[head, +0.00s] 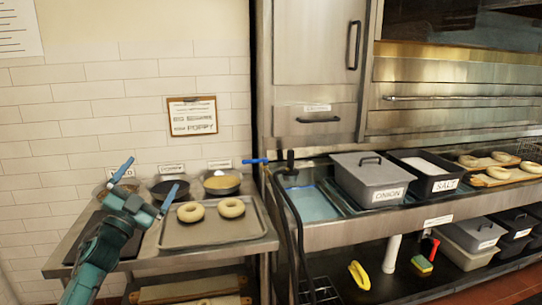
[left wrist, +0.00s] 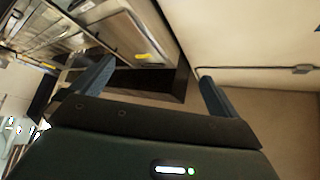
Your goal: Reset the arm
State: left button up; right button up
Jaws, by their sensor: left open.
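My left gripper (head: 147,180) is open and empty, raised over the left part of the steel table in the head view. Its two blue fingers stand apart, and no thing lies between them. In the left wrist view the open fingers (left wrist: 152,85) frame only the far side of the room. Two bagels, one on the left (head: 190,212) and one on the right (head: 231,207), lie on a metal tray (head: 212,235) to the right of the gripper. My right gripper is not in view.
Bowls stand along the wall, one with yellow contents (head: 222,183). A grey ONION bin (head: 372,180) and a SALT bin (head: 425,172) stand on the right counter. More bagels lie on a board (head: 497,180) at far right.

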pick_arm(q)
jog(key=w+a+f+n+g+y, duration=0.2)
jog(key=a+f+n+g+y, duration=0.4)
jog(key=f+n+y, duration=0.4)
jog(key=s+d+f+m+g+h, duration=0.1)
jog(key=s+d+f+h, duration=0.1)
jog(key=s+d+f, duration=0.55)
jog(key=s+d+f+m+g+h, duration=0.15)
jog(key=s+f, duration=0.35)
jog(key=f, duration=0.5)
jog(key=s+d+f+g+h, duration=0.1)
jog(key=s+d+f, duration=0.2)
jog(key=s, duration=0.6)
jog(key=s+d+f+n+g+h, duration=0.1)
jog(key=s+d, duration=0.3)
jog(key=s, duration=0.4)
jog(key=s+d+f+g+h, duration=0.1)
jog(key=s+d+f, duration=0.3)
jog(key=s, duration=0.5)
jog(key=shift+s+d+f, duration=0.2)
jog(key=shift+s+f, duration=0.1)
